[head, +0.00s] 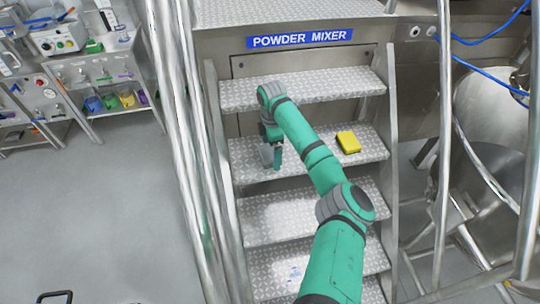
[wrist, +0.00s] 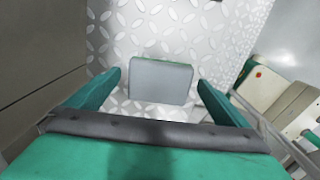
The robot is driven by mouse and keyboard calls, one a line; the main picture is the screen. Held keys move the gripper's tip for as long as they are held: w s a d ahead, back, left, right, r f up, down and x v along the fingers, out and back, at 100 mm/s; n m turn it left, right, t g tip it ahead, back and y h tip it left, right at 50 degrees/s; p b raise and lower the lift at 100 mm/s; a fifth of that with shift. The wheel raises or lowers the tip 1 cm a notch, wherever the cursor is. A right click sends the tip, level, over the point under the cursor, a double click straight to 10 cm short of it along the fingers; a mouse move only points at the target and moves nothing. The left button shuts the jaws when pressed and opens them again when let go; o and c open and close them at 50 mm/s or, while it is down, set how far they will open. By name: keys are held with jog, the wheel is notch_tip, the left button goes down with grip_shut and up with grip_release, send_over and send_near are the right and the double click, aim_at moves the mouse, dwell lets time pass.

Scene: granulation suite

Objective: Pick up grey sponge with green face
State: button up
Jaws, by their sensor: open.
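The grey sponge (wrist: 160,84) lies on a diamond-plate step in the wrist view, its grey face toward the camera and a thin green edge at its far side. My gripper (wrist: 159,82) is open, with one finger left of the sponge and one right of it in the picture. Gaps show on both sides. How far the fingertips are above the step is hard to tell. In the head view my gripper (head: 273,160) is over the left part of the second step from the top; I cannot make out the grey sponge there.
A yellow block (head: 348,142) lies on the same step (head: 315,150), to the right of my gripper. Metal handrails (head: 172,130) flank the stairs below the powder mixer sign (head: 300,39). A bench (head: 95,70) with bins stands at the left. The floor (head: 100,215) between is mostly clear.

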aim_at(271, 152)
jog(key=shift+s, duration=0.1)
jog(key=c, duration=1.1)
jog(key=shift+a, duration=0.1)
jog(key=shift+r, duration=0.1)
jog(key=shift+r, duration=0.5)
notch_tip(271, 152, up, 2)
jog(key=shift+r, duration=0.1)
jog(key=s+d+r, duration=0.4)
jog(key=d+r, duration=0.1)
jog(key=s+d+r, duration=0.4)
jog(key=s+d, duration=0.1)
jog(key=shift+s+d+r, duration=0.2)
jog(key=shift+d+r, duration=0.05)
jog(key=shift+r, duration=0.1)
